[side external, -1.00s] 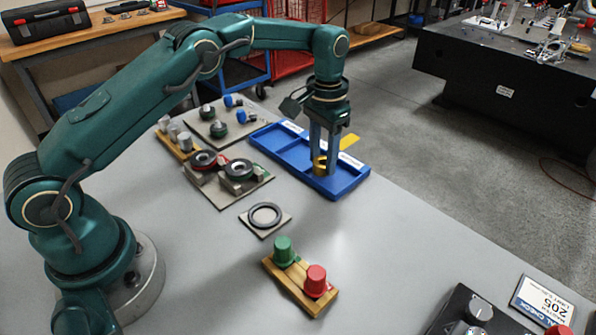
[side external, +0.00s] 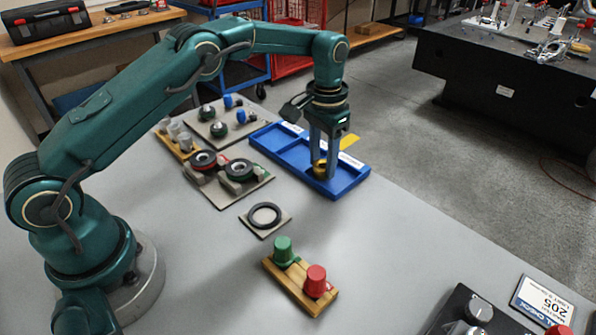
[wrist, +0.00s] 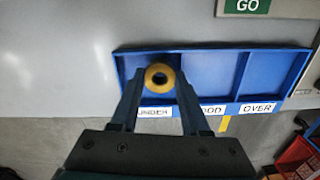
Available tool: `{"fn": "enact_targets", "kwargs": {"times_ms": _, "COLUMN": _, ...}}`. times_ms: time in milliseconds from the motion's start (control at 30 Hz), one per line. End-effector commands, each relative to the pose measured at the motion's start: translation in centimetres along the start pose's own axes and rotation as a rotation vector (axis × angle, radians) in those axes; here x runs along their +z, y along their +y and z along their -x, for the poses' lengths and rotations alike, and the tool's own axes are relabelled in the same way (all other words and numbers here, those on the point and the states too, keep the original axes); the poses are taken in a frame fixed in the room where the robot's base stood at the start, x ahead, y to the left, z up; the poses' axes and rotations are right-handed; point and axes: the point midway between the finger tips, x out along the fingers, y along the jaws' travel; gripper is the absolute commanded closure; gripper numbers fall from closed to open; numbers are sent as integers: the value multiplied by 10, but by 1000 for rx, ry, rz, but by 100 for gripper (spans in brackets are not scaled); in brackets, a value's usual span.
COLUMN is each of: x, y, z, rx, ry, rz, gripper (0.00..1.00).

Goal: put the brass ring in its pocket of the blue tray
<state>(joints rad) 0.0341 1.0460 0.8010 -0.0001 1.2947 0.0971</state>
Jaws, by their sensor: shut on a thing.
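The brass ring (side external: 319,170) is between the fingertips of my gripper (side external: 323,167), low over the near end pocket of the blue tray (side external: 350,184). In the wrist view my gripper (wrist: 160,80) is shut on the ring (wrist: 160,69), whose dark hole faces the camera. The ring shows over the left pocket of the tray (wrist: 205,72), the one labelled UNDER. The other pockets look empty. I cannot tell whether the ring touches the pocket floor.
A dark ring on a small plate (side external: 286,226) and a wooden stand (side external: 291,287) with green and red plugs lie nearer the camera. Gauges on plates (side external: 222,196) stand left of the tray. The grey table between the tray and the control box (side external: 455,315) is clear.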

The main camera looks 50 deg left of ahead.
Motion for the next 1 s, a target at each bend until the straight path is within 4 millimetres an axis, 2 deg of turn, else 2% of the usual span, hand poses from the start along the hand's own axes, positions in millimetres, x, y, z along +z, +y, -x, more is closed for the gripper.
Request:
{"fn": "enact_targets", "kwargs": {"times_ms": 367, "x": 0, "y": 0, "z": -4, "rx": 0, "ry": 1, "rz": 0, "gripper": 100}}
{"fn": "enact_targets", "kwargs": {"times_ms": 400, "x": 0, "y": 0, "z": -5, "rx": 0, "ry": 1, "rz": 0, "gripper": 50}}
{"fn": "enact_targets", "kwargs": {"times_ms": 467, "x": 0, "y": 0, "z": -4, "rx": 0, "ry": 1, "rz": 0, "gripper": 28}}
{"fn": "enact_targets", "kwargs": {"times_ms": 500, "x": 0, "y": 0, "z": -4, "rx": 0, "ry": 1, "rz": 0, "gripper": 19}}
{"fn": "enact_targets", "kwargs": {"times_ms": 700, "x": 0, "y": 0, "z": -4, "rx": 0, "ry": 1, "rz": 0, "gripper": 19}}
{"fn": "enact_targets", "kwargs": {"times_ms": 733, "x": 0, "y": 0, "z": -5, "rx": 0, "ry": 0, "rz": 0, "gripper": 16}}
{"fn": "enact_targets", "kwargs": {"times_ms": 767, "x": 0, "y": 0, "z": -5, "rx": 0, "ry": 0, "rz": 0, "gripper": 4}}
{"fn": "enact_targets", "kwargs": {"times_ms": 800, "x": 0, "y": 0, "z": -5, "rx": 0, "ry": 0, "rz": 0, "gripper": 0}}
{"fn": "enact_targets", "kwargs": {"times_ms": 1000, "x": 0, "y": 0, "z": -4, "rx": 0, "ry": 0, "rz": 0, "gripper": 0}}
